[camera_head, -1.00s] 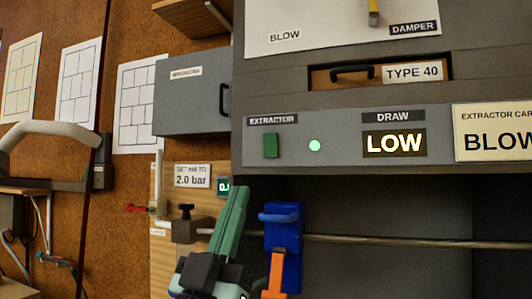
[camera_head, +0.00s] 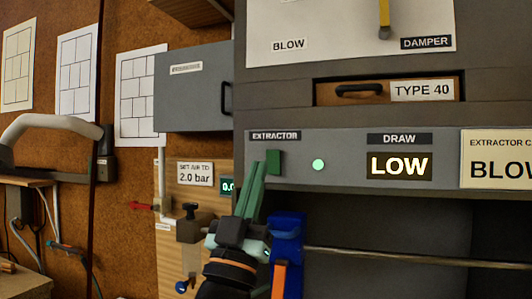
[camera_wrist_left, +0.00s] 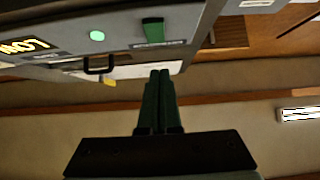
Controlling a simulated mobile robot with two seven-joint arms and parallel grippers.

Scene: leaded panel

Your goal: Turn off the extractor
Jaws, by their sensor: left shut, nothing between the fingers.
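The extractor switch (camera_head: 274,162) is a small green rocker under the EXTRACTOR label (camera_head: 274,136) on the grey panel. To its right a round light (camera_head: 318,165) glows green, and the DRAW display (camera_head: 399,165) reads LOW. My left gripper (camera_head: 259,168) is shut and empty, its green fingers pointing up just left of the switch in the head view. I cannot tell whether they touch it. In the left wrist view the switch (camera_wrist_left: 153,31) lies beyond the shut fingertips (camera_wrist_left: 160,73), with a visible gap in the picture. My right gripper is not in view.
A blue tool with an orange part (camera_head: 287,240) sits close to the right of my left gripper, by a metal rod (camera_head: 400,257). A dark valve knob (camera_head: 190,211) and a red lever (camera_head: 142,205) are at left. A grey box (camera_head: 192,95) is above.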

